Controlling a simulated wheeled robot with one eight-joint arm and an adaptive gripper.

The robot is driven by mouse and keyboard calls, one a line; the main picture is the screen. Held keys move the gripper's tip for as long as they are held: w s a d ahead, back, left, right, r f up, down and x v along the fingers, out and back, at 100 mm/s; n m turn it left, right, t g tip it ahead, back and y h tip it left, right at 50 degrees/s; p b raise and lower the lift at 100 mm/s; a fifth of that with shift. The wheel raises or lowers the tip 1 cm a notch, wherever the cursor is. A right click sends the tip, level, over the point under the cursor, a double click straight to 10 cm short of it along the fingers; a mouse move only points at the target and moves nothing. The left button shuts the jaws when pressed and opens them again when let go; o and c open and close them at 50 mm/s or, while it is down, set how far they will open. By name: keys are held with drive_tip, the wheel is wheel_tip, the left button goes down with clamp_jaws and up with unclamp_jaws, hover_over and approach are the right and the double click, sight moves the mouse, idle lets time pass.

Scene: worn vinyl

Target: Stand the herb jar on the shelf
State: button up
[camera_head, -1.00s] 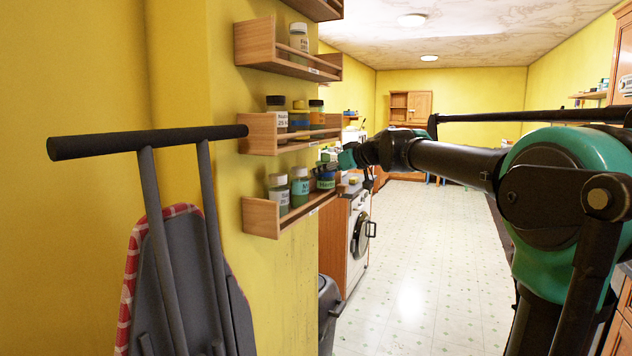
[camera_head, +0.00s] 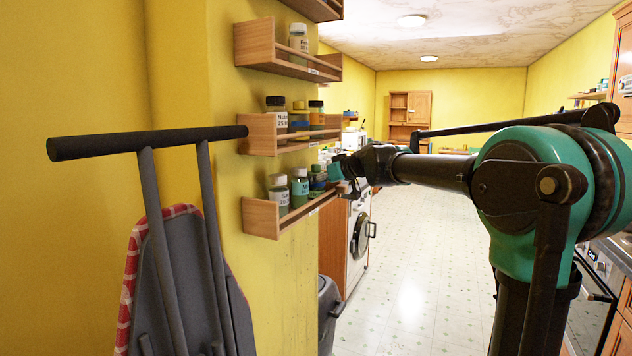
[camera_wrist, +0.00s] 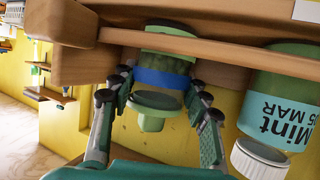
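The herb jar, a green jar with a blue band and a green knobbed lid, is at the right end of the lowest wall shelf (camera_head: 262,218) in the head view. The jar (camera_wrist: 160,79) is central in the wrist view, which shows things upside down. Its lower part is behind the shelf's wooden rail. My gripper (camera_wrist: 160,82) has one finger on each side of the jar at the blue band, and both tips appear to touch it. In the head view my gripper (camera_head: 334,172) partly covers the jar. Whether its base meets the shelf board is hidden.
The Mint jar (camera_head: 299,187) stands left of the herb jar, with another white-lidded jar (camera_head: 278,194) beyond it. The Mint jar (camera_wrist: 280,105) is close to my finger in the wrist view. A middle shelf (camera_head: 258,134) with several jars hangs above.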

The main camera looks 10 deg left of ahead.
drive_tip(key=o, duration=0.4)
drive_tip(key=shift+r, duration=0.15)
drive_tip(key=v, duration=1.2)
drive_tip(key=s+d+f+m+g+h, duration=0.1)
drive_tip(key=s+d+f+m+h, duration=0.2)
drive_tip(key=s+d+f, duration=0.4)
drive_tip(key=s+d+f+m+g+h, duration=0.2)
drive_tip(key=s+d+f, duration=0.5)
drive_tip(key=s+f, duration=0.6)
drive_tip(key=s+d+f+m+g+h, duration=0.2)
drive_tip(key=s+d+f+m+h, duration=0.2)
drive_tip(key=f, duration=2.2)
drive_tip(key=shift+s+d+h, duration=0.15)
drive_tip(key=shift+s+d, duration=0.35)
drive_tip(key=shift+s, duration=0.6)
drive_tip(key=shift+s+d+h, duration=0.2)
drive_tip(key=shift+s+d, duration=0.3)
drive_tip(key=shift+s, duration=0.6)
drive_tip(key=shift+s+d+h, duration=0.15)
drive_tip(key=shift+s+d, duration=0.35)
drive_tip(key=shift+s, duration=0.65)
drive_tip(key=shift+r, duration=0.1)
